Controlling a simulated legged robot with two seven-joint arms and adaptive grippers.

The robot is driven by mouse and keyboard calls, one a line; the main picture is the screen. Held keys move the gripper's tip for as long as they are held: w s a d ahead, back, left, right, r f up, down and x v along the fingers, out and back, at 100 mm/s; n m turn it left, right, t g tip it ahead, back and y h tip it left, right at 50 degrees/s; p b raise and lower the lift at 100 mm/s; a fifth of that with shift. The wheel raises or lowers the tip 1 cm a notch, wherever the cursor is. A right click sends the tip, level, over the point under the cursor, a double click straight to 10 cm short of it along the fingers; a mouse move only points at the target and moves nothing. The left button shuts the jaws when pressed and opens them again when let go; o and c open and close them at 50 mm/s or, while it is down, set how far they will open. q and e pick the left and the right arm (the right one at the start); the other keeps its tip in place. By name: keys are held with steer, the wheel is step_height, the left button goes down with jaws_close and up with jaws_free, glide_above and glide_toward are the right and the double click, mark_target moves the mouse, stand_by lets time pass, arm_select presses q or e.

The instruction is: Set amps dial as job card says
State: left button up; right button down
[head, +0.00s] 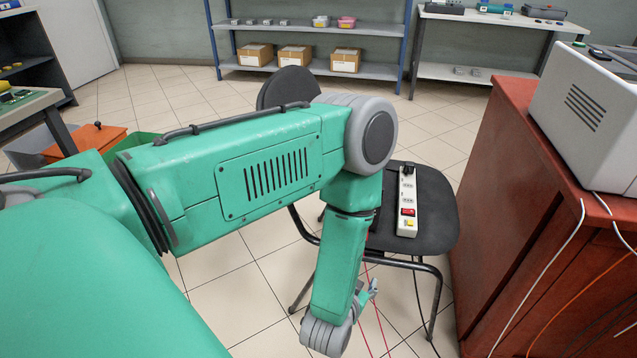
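No amps dial or job card can be made out in the head view. My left arm comes in from the left and bends down in the middle. My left gripper (368,291) shows small beside the arm's lower end, in front of the chair; its fingers are mostly hidden and I cannot tell whether they are open. My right gripper is not in view. A pale box-shaped machine (582,110) with a slotted side vent stands on the red-brown cabinet (505,160) at the right. Its front face is not visible.
A dark chair (436,215) holds a white power strip (407,205) with a red switch. Thin red cables hang near it. Back shelves (375,72) hold cardboard boxes (295,56). An orange box (88,140) stands left. Tiled floor (440,120) is clear behind the chair.

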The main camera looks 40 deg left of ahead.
arm_select(q)
steer(key=s+r+m+g+h+p, duration=0.2)
steer(key=s+g, duration=0.5)
steer(key=s, duration=0.7)
steer(key=shift+s+d+h+p, duration=0.25)
steer(key=shift+h+p, duration=0.45)
steer(key=shift+p, duration=0.25)
steer(key=s+a+r+g+p, duration=0.1)
steer(key=s+r+g, duration=0.3)
steer(key=s, duration=0.5)
steer(key=shift+s+a+r+p, duration=0.25)
steer(key=shift+s+a+p, duration=0.1)
steer(key=shift+p, duration=0.3)
steer(key=shift+w, duration=0.1)
